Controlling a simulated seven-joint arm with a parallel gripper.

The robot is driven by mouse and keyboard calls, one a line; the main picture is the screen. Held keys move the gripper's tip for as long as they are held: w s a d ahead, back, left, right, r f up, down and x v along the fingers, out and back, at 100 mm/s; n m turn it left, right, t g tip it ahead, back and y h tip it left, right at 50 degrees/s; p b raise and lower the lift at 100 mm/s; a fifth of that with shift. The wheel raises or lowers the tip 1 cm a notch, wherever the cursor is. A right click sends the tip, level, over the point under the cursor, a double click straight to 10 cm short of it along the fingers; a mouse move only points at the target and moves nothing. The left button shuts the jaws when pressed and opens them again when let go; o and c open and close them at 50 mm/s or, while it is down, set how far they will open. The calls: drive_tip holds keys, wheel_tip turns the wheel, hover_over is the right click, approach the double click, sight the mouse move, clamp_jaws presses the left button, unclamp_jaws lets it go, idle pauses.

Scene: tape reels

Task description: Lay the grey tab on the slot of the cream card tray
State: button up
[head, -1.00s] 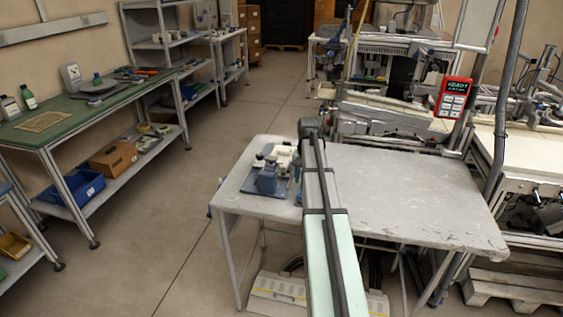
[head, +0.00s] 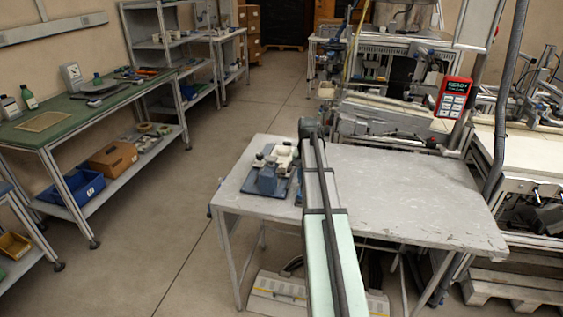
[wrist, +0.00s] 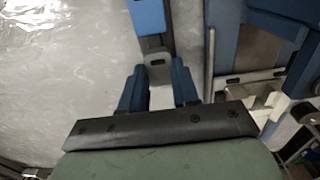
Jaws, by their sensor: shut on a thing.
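In the wrist view my gripper (wrist: 158,82) has its two blue fingers closed around a small grey tab (wrist: 157,70). The tab's far end shows beyond the fingertips, with a dark opening in it. A cream part, which looks like the card tray (wrist: 262,103), lies to the right of the fingers, partly cut off by blue parts. In the head view a cream piece (head: 284,155) sits on a blue fixture on the table. My arm hides the gripper and the tab there. I cannot make out the slot.
The blue fixture (head: 268,182) stands at the left end of the grey table (head: 410,195). The table right of my arm is clear. In the wrist view a blue block (wrist: 147,16) and a dark strip lie just beyond the tab. A red handset (head: 453,97) hangs behind the table.

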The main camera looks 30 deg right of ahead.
drive_tip(key=shift+r, duration=0.15)
drive_tip(key=shift+r, duration=2.85)
drive_tip(key=w+a+r, duration=0.2)
drive_tip(key=w+r, duration=0.2)
drive_tip(key=w, duration=0.2)
drive_tip(key=w+a+r, duration=0.3)
drive_tip(key=w, duration=0.3)
drive_tip(key=shift+w+f, duration=0.15)
drive_tip(key=shift+f, duration=2.25)
drive_tip(key=shift+w+f, duration=0.15)
drive_tip(key=shift+f, duration=2.2)
drive_tip(key=shift+f, duration=0.6)
